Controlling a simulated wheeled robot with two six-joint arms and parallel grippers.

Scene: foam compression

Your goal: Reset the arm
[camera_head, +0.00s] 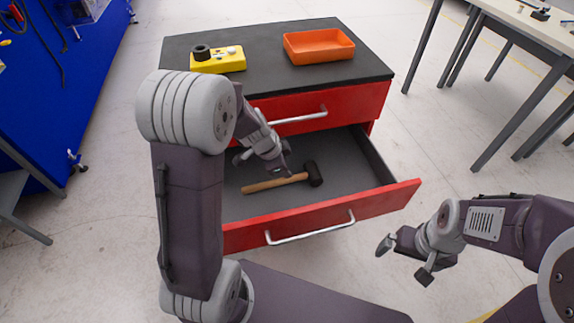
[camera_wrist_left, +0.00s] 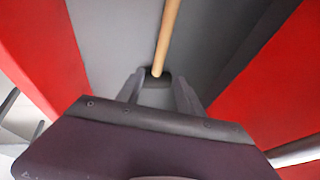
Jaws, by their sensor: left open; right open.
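A hammer with a wooden handle and dark head (camera_head: 280,182) lies on the grey floor of the open red drawer (camera_head: 375,201). My left gripper (camera_head: 264,168) is open and empty over the drawer, close to the hammer on its far side. In the left wrist view the handle (camera_wrist_left: 169,32) runs down from the top, with its lower end and a dark block beyond the two spread fingers (camera_wrist_left: 158,88). My right gripper (camera_head: 403,263) is open and empty, to the right of the drawer front, over the floor.
The cabinet's dark top (camera_head: 260,60) bears an orange tray (camera_head: 319,48) and a yellow box with a black knob (camera_head: 219,63). A closed red drawer (camera_head: 350,105) sits above the open one. A table (camera_head: 545,30) stands at right and a blue panel (camera_head: 70,70) at left.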

